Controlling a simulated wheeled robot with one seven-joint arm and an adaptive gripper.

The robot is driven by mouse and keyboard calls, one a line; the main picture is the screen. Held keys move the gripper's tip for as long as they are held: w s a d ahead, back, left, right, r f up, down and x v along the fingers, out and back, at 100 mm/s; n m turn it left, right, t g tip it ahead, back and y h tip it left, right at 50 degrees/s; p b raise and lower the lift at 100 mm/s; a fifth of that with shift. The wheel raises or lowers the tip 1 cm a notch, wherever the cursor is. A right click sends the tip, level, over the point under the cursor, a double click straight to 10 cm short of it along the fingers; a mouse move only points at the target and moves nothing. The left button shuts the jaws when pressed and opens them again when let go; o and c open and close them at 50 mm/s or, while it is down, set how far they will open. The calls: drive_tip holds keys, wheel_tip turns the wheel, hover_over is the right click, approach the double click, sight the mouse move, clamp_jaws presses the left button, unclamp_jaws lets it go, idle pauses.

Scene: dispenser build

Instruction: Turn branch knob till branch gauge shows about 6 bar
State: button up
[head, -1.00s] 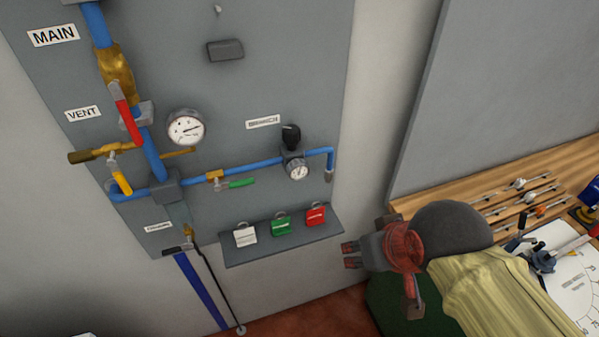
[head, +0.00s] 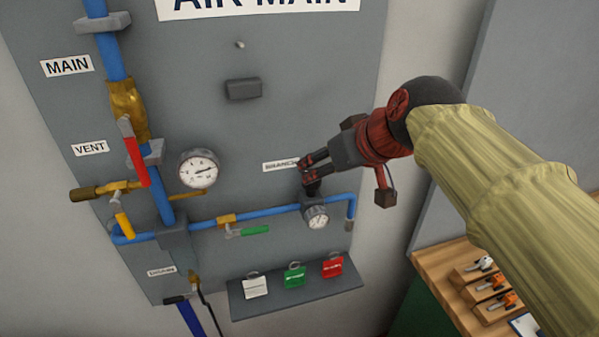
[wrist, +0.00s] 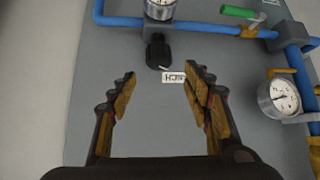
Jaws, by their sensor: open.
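The black branch knob (head: 312,187) sits on top of the branch regulator on the grey panel, partly hidden by my gripper in the head view. It shows whole in the wrist view (wrist: 158,52), with a pale mark on it. The branch gauge (head: 316,216) is just below the knob; its reading is too small to tell, and it is cut off at the top of the wrist view (wrist: 160,9). My gripper (head: 306,168) is open and empty. In the wrist view the knob lies beyond the fingertips (wrist: 165,78), roughly between their lines.
The BRANCH label (head: 281,165) is beside my fingers. A larger gauge (head: 198,168), a red-handled valve (head: 134,155) and blue pipes lie left. A green handle (head: 255,230) is left of the branch gauge. A shelf (head: 300,296) with several tags is below.

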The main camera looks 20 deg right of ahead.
sight(315, 185)
drive_tip(key=b+x, duration=0.1)
drive_tip(key=x, duration=0.6)
drive_tip(key=shift+w+f, duration=0.25)
drive_tip(key=shift+f, duration=0.1)
drive_tip(key=shift+c, duration=1.3)
drive_tip(key=c, duration=0.9)
